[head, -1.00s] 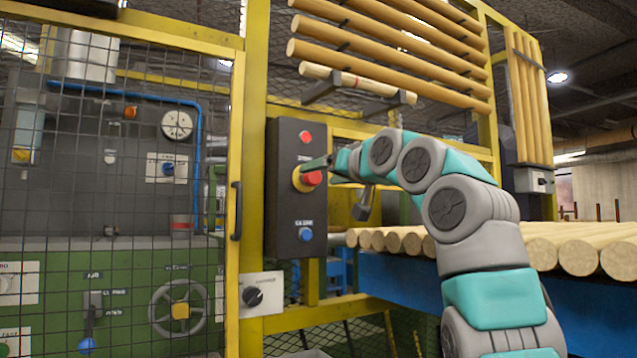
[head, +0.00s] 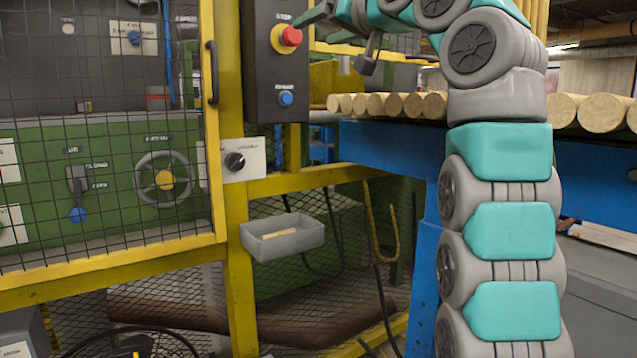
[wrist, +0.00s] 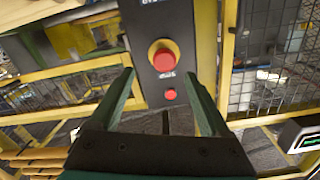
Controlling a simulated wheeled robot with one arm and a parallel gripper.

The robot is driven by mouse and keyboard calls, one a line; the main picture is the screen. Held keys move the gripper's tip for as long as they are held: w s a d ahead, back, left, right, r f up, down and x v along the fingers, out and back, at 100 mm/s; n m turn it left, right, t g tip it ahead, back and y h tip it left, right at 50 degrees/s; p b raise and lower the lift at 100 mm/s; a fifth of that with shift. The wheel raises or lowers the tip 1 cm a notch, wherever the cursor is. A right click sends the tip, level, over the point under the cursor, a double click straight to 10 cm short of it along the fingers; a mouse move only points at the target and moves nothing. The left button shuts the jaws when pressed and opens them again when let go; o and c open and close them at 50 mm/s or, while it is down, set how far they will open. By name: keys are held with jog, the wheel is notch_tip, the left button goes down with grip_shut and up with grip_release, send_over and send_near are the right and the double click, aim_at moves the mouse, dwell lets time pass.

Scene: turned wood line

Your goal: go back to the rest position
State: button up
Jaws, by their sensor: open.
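My gripper (wrist: 160,76) is open and empty, its two green fingers spread apart in the wrist view. It points at the dark control box (head: 261,88) on the yellow post. A large red button (wrist: 163,58) with a yellow collar shows between and beyond the fingertips. A smaller red button (wrist: 171,94) also lies between the fingers in that view. In the head view the fingers reach in beside the large red button (head: 291,36) at the top edge, partly cut off. I cannot tell how far they are from it.
A mesh door with a yellow frame (head: 120,268) stands left. A knob plate (head: 250,160) and grey tray (head: 283,236) are on the post side. Logs (head: 378,105) lie on a blue frame (head: 390,150) behind my arm.

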jog(key=w+d+f+m+g+h+p, duration=0.2)
jog(key=d+f+m+g+h, duration=0.15)
jog(key=f, duration=0.85)
jog(key=s+d+f+m+g+h+p, duration=0.1)
jog(key=s+d+f+g, duration=0.1)
jog(key=s+f, duration=0.5)
jog(key=s+d+f+g+h+p, duration=0.1)
jog(key=s+d+f+g+h, duration=0.15)
jog(key=f, duration=0.75)
jog(key=s+d+f+g+h+p, duration=0.1)
jog(key=s+d+f+g, duration=0.1)
jog(key=s+f, duration=0.7)
jog(key=s+d+f+g, duration=0.2)
jog(key=s+f+g, duration=0.2)
jog(key=s+f, duration=0.5)
jog(key=s+d+f+g+h+p, duration=0.1)
jog(key=s+f, duration=0.8)
jog(key=s, duration=0.9)
jog(key=shift+s+d+f+n+g+h+p, duration=0.25)
jog(key=shift+d+f+n+g, duration=0.2)
jog(key=shift+d+g, duration=0.4)
jog(key=shift+w+a, duration=0.1)
